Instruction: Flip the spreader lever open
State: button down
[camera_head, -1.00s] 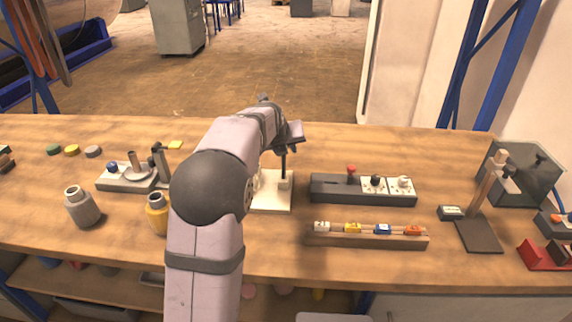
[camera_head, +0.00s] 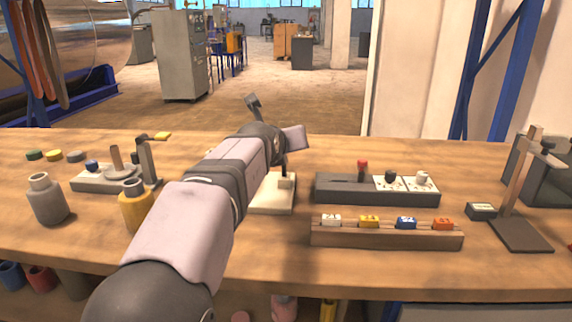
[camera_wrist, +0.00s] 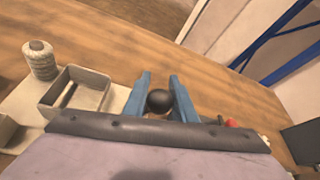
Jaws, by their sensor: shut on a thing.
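The lever shows its round black knob (camera_wrist: 159,102) in the wrist view, between the two blue fingers of my gripper (camera_wrist: 160,82). The fingers are shut on it. In the head view a thin dark post (camera_head: 285,167) rises from a small block on a cream base (camera_head: 271,205), under my wrist. My arm hides the left part of that base and the knob. The wrist view also shows the cream base (camera_wrist: 22,105) with an open square tray (camera_wrist: 82,88) and a ridged spool (camera_wrist: 40,60) on it.
Right of the base stand a grey switch box (camera_head: 345,188) with a red knob and a wooden rack (camera_head: 385,236) of coloured blocks. A grey bottle (camera_head: 46,200), a yellow bottle (camera_head: 134,207) and a lever fixture (camera_head: 110,180) stand left. A stand (camera_head: 520,235) is far right.

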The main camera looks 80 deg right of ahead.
jog(key=b, duration=0.1)
jog(key=h+b, duration=0.1)
jog(key=b, duration=0.1)
jog(key=shift+a+f, duration=0.2)
jog(key=shift+a, duration=0.2)
jog(key=shift+a+r+h+b, duration=0.2)
jog(key=shift+h+b, duration=0.1)
jog(key=shift+b, duration=0.5)
jog(key=c, duration=1.5)
grip_release()
jog(key=shift+v, duration=3.7)
